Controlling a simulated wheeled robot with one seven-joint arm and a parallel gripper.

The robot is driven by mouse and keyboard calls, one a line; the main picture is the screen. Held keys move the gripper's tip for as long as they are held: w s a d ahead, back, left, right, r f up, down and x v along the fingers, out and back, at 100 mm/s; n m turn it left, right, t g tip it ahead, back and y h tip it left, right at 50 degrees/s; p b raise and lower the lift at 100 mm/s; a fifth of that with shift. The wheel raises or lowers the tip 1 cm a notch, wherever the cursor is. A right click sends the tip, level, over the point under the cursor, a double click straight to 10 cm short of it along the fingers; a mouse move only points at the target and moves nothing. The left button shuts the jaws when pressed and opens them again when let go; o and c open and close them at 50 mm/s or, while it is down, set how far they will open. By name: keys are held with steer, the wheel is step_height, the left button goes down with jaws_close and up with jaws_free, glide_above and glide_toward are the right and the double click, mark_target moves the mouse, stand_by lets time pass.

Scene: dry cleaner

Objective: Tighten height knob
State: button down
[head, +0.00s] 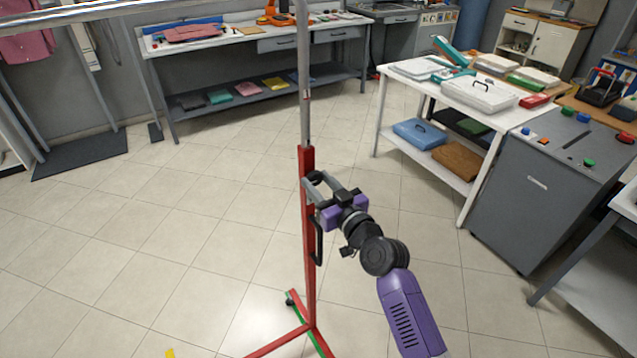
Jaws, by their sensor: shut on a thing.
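A garment stand with a red post (308,262) stands upright in the middle of the head view. A grey inner pole (304,95) rises out of the top of the post. My gripper (309,188) reaches the upper post from the right and is shut on the black height knob (317,177). The gripper fingers hide much of the knob, so its exact turn cannot be told. A black handle (319,241) sits on the post just below the gripper.
The stand's red and green legs (275,341) spread over the tiled floor. A white table (510,118) with boxes and a grey cabinet (535,185) are at right. A workbench (225,48) stands at the back.

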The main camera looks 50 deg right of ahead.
steer(key=shift+m, duration=0.3)
steer(key=m, duration=0.4)
steer(key=m+p, duration=0.1)
steer(key=m, duration=0.4)
steer(key=shift+a, duration=0.1)
steer(key=m+p, duration=0.1)
steer(key=m, duration=0.3)
steer(key=shift+p, duration=0.4)
steer(key=shift+m+p, duration=0.6)
steer(key=shift+m, duration=1.6)
steer(key=c, duration=0.9)
jaws_free()
